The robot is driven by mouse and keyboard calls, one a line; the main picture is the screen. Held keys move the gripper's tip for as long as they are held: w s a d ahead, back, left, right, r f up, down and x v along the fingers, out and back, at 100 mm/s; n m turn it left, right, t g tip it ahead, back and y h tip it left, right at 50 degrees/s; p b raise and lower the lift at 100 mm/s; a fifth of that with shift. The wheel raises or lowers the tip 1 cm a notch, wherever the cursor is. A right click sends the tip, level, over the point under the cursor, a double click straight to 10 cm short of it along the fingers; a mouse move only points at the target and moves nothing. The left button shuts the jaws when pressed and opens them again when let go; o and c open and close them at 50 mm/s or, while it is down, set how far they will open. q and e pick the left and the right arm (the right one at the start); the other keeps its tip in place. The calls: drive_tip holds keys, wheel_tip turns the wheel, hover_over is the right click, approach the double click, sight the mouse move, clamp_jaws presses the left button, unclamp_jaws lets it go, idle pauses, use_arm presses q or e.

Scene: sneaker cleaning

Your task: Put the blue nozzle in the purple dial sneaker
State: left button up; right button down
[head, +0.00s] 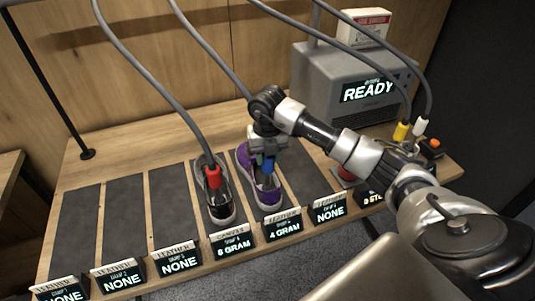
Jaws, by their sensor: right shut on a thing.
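The purple sneaker (267,197) stands in a dark bay behind a sign reading 4 GRAM, toe toward the front edge. Its dial is too small to make out. My right gripper (265,152) points down over this sneaker and is shut on the blue nozzle (265,165). The nozzle points down at the sneaker's opening; I cannot tell how far inside its tip is. The gripper hides part of the sneaker's back and the top of the nozzle. My left gripper is not in view.
A dark sneaker (221,206) with a red nozzle (213,177) at its opening stands in the bay to the left. Yellow (402,131) and white (420,127) nozzles stand at right by a grey machine (327,90) reading READY. Bays farther left are empty. Grey hoses hang overhead.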

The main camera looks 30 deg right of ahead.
drive_tip(key=shift+f, duration=0.1)
drive_tip(key=c, duration=1.1)
unclamp_jaws()
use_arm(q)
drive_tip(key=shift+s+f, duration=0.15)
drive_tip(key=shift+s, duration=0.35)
use_arm(e)
drive_tip(key=o, duration=0.4)
drive_tip(key=shift+r, duration=0.25)
wheel_tip(320, 180, up, 11)
drive_tip(key=shift+f+b, duration=0.15)
drive_tip(key=shift+b, duration=1.1)
drive_tip(key=shift+r, duration=0.55)
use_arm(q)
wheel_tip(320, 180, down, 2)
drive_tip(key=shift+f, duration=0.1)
